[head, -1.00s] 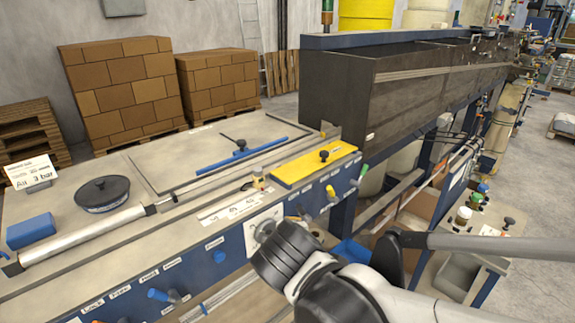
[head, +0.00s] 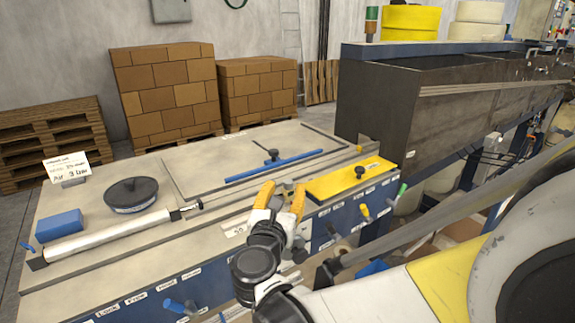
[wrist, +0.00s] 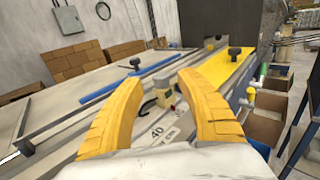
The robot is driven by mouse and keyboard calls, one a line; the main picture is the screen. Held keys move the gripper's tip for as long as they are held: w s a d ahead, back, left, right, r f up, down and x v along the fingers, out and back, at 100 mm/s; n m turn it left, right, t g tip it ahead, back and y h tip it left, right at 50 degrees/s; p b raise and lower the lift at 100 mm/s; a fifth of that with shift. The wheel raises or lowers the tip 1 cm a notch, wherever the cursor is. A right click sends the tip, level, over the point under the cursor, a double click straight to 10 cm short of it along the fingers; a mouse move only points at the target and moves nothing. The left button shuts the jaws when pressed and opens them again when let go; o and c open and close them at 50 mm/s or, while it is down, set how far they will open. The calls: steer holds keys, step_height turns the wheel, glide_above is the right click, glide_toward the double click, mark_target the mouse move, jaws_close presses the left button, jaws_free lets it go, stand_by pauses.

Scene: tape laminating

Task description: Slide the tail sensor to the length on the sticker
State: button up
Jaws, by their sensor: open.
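The tail sensor, apparently the small pale block with a red spot (wrist: 166,98), sits on the rail beside the yellow plate. In the wrist view it shows between my fingers, nearer the right one. In the head view a small grey part (head: 288,186) shows between the fingertips; I cannot tell if it is the sensor. My gripper (head: 280,191) is open above the rail, its yellow fingers apart and not visibly touching anything. A length sticker cannot be made out.
The yellow plate (head: 345,181) with a black knob lies right of my gripper. A blue bar (head: 270,167) lies behind it. A white cylinder (head: 110,237), a black round lid (head: 131,194) and a blue block (head: 59,223) are at left. Coloured levers stick out in front.

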mark_target(287, 184)
steer(key=shift+w+d, duration=0.2)
steer(key=shift+w, duration=0.7)
steer(key=shift+w+d, duration=0.2)
steer(key=shift+w, duration=0.65)
jaws_close()
steer(key=s+a, duration=0.3)
steer(key=a, duration=0.2)
steer(key=s+a, duration=0.2)
steer(key=a, duration=0.1)
steer(key=shift+s+a+b, duration=0.2)
steer(key=shift+s+b, duration=0.1)
steer(key=shift+s, duration=0.05)
jaws_free()
